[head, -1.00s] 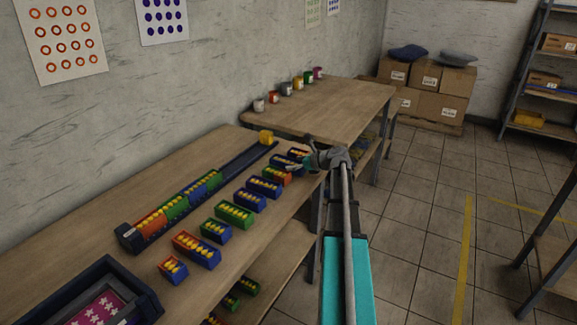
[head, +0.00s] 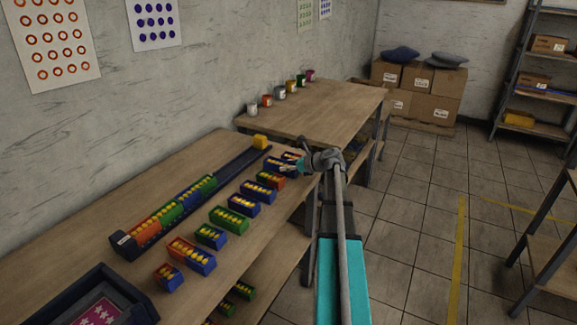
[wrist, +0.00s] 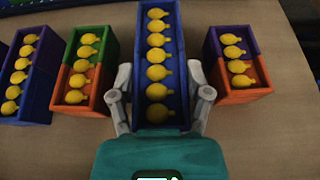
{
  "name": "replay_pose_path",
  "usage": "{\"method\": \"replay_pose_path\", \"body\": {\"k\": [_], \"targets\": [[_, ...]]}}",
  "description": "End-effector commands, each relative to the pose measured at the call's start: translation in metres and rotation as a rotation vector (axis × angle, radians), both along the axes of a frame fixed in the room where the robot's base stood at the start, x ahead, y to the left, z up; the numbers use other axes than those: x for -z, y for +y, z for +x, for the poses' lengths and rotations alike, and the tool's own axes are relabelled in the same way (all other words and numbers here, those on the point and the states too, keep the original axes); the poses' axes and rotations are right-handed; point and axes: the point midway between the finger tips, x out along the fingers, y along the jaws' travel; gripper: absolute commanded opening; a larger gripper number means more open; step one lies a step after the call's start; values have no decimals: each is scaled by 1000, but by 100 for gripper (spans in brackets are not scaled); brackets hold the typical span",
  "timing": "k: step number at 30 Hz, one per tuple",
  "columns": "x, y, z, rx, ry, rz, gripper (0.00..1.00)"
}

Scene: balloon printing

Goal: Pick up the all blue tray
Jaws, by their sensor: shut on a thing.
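The all blue tray (wrist: 173,22) holds a row of several yellow pieces and stands out in the middle of the wrist view. My gripper (wrist: 161,75) is shut on its near part, one finger against each long side. In the head view my gripper (head: 300,162) is at the far end of the row of trays, with the blue tray (head: 277,168) partly hidden by it. I cannot tell whether the tray is clear of the table.
A long dark rack (head: 226,170) with coloured trays lies along the wall side. Paint cans (head: 266,101) stand on the table behind.

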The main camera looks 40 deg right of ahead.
Motion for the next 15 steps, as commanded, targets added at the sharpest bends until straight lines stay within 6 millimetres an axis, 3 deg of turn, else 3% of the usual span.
{"method": "replay_pose_path", "body": {"k": [8, 15], "targets": [[-29, 0, 0, 0, -1, 0, 14], [-57, 0, -26, 1, -1, 0, 14]]}}
